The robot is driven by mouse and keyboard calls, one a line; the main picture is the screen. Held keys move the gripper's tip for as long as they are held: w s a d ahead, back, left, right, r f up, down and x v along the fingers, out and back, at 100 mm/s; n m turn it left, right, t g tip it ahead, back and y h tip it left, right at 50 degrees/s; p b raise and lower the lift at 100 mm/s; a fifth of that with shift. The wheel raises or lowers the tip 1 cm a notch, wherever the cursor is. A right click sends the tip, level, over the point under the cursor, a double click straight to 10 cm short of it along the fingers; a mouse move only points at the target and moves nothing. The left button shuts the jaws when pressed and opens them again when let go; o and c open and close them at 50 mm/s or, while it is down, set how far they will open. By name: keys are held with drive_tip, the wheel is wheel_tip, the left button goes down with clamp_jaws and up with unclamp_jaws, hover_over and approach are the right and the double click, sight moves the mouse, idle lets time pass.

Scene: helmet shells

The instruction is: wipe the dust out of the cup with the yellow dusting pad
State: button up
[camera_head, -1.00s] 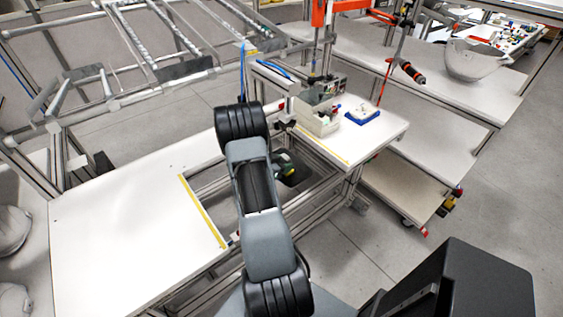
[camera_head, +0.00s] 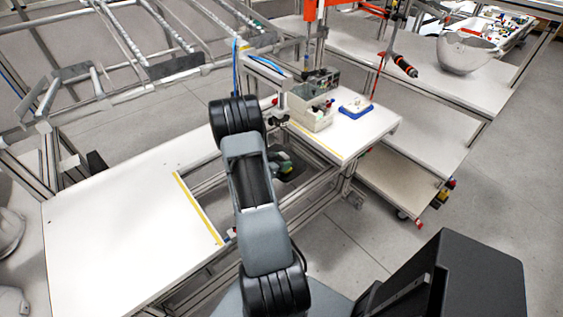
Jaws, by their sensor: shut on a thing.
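I cannot make out the cup or the yellow dusting pad in the head view. My grey and black arm rises from the bottom middle and covers part of the workbench (camera_head: 110,225). My gripper does not show; the arm's links hide the space beyond the upper black joint. What it holds cannot be seen. A small blue tray (camera_head: 347,112) with a whitish item on it lies on the right part of the bench, too small to tell in detail.
A green and black object (camera_head: 284,162) sits low in the bench's open gap. A pale helmet shell (camera_head: 466,54) rests on the back-right table. The left bench top is largely clear; metal rails stand behind.

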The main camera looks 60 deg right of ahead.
drive_tip(key=shift+w+d+r, duration=0.1)
drive_tip(key=shift+w+d, duration=0.2)
drive_tip(key=shift+w, duration=0.5)
drive_tip(key=shift+w+d, duration=0.25)
drive_tip(key=shift+w, duration=0.5)
drive_tip(key=shift+s+a, duration=0.3)
drive_tip(key=shift+s, duration=0.5)
drive_tip(key=shift+s+a, duration=0.25)
drive_tip(key=shift+s, duration=0.55)
drive_tip(key=shift+w, duration=0.1)
drive_tip(key=shift+w+d, duration=0.25)
drive_tip(key=shift+w, duration=0.5)
drive_tip(key=shift+w+d, duration=0.25)
drive_tip(key=shift+w, duration=0.5)
drive_tip(key=shift+f, duration=0.2)
drive_tip(key=shift+s, duration=0.1)
